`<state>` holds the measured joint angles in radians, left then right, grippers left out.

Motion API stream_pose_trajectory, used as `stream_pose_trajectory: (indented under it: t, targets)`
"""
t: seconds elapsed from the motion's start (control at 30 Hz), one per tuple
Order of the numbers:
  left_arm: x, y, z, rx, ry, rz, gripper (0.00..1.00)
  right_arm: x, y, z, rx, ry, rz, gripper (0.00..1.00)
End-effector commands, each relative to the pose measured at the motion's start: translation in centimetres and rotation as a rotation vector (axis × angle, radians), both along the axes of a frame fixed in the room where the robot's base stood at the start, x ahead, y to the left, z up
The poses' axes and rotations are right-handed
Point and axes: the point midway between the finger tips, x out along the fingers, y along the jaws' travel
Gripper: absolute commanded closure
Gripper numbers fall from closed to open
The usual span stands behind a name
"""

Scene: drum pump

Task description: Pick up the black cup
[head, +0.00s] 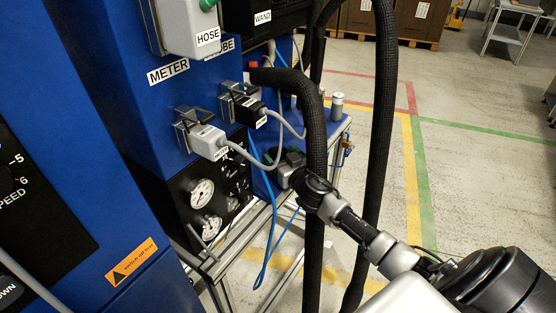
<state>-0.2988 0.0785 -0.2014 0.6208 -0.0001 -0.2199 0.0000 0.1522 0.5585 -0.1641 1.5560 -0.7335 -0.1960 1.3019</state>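I cannot make out a black cup for certain in the head view. My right arm reaches in from the lower right, and its wrist passes behind a thick black hose (315,130). My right gripper (288,168) is at the far end of that arm, beside the dark gauge panel and close to the edge of the metal-framed stand. The hose hides part of it, so I cannot tell whether its fingers are open or shut, or hold anything. My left gripper is not in view.
A blue cabinet (110,90) carries a grey plug labelled METER (207,141) and a black labelled plug (249,112). Gauges (203,193) sit below. A pale cylinder (337,104) stands on the blue-topped stand (330,124). Another thick black hose (382,140) hangs right.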

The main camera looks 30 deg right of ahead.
Motion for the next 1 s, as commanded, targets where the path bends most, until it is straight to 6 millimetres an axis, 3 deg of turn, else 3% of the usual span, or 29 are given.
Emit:
stream_pose_trajectory:
  t: [0.03,0.23,0.67,0.93,1.0]
  targets:
    - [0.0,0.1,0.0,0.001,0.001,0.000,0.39,0.0,0.0,0.0,0.000,0.000,0.000,0.31]
    - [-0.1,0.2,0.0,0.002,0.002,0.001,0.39,0.0,0.0,0.0,0.000,0.000,0.000,0.61]
    - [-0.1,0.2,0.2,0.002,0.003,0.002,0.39,0.0,0.0,0.5,-0.001,-0.002,0.000,0.62]
    - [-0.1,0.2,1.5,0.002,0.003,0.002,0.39,0.0,0.0,4.4,-0.003,-0.005,0.001,0.62]
    - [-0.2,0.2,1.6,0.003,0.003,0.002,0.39,-1.2,-0.3,4.8,-0.002,0.001,0.001,0.62]
